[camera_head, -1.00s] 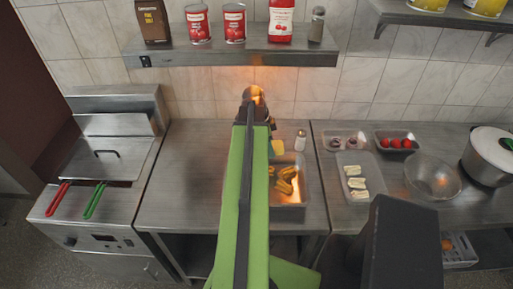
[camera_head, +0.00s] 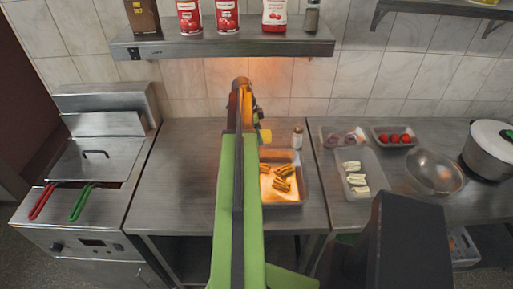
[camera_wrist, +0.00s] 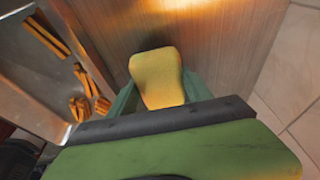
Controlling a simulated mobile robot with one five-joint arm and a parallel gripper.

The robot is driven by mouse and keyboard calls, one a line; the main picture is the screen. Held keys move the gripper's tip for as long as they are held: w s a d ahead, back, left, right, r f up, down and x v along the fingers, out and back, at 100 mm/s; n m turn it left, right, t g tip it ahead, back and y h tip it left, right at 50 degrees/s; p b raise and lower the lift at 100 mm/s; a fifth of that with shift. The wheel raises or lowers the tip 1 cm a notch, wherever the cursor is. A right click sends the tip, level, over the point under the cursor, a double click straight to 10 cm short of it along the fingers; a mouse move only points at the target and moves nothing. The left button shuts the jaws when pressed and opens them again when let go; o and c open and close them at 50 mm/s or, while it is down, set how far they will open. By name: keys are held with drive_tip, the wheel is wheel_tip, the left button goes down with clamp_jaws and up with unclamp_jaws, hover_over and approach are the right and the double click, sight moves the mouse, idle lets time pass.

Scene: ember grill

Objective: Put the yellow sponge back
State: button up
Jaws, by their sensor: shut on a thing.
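The yellow sponge (camera_wrist: 157,78) is held between the two fingers of my gripper (camera_wrist: 160,97) in the wrist view, with the steel counter behind it. In the head view a small yellow part of the sponge (camera_head: 265,136) shows just right of my arm's end. My gripper (camera_head: 256,130) is over the back of the middle counter, near the tiled wall, mostly hidden by my arm. I cannot tell whether the sponge touches the counter.
A shelf (camera_head: 222,47) with cans and cartons hangs above. A fryer (camera_head: 88,185) stands at left. The counter left of my arm (camera_head: 185,170) is clear.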

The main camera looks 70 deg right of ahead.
drive_tip(key=shift+w+d+f, duration=0.25)
drive_tip(key=shift+w+f, duration=0.1)
drive_tip(key=shift+w, duration=0.15)
wheel_tip(320, 180, down, 4)
drive_tip(key=b, duration=0.4)
drive_tip(key=shift+f, duration=0.2)
drive_tip(key=o, duration=1.2)
drive_tip(key=shift+a, duration=0.15)
drive_tip(key=shift+r, duration=0.15)
drive_tip(key=shift+r, duration=0.2)
drive_tip(key=p+v, duration=1.1)
drive_tip(key=v, duration=0.1)
drive_tip(key=shift+p, duration=0.4)
drive_tip(key=shift+s, duration=0.1)
drive_tip(key=shift+f, duration=0.1)
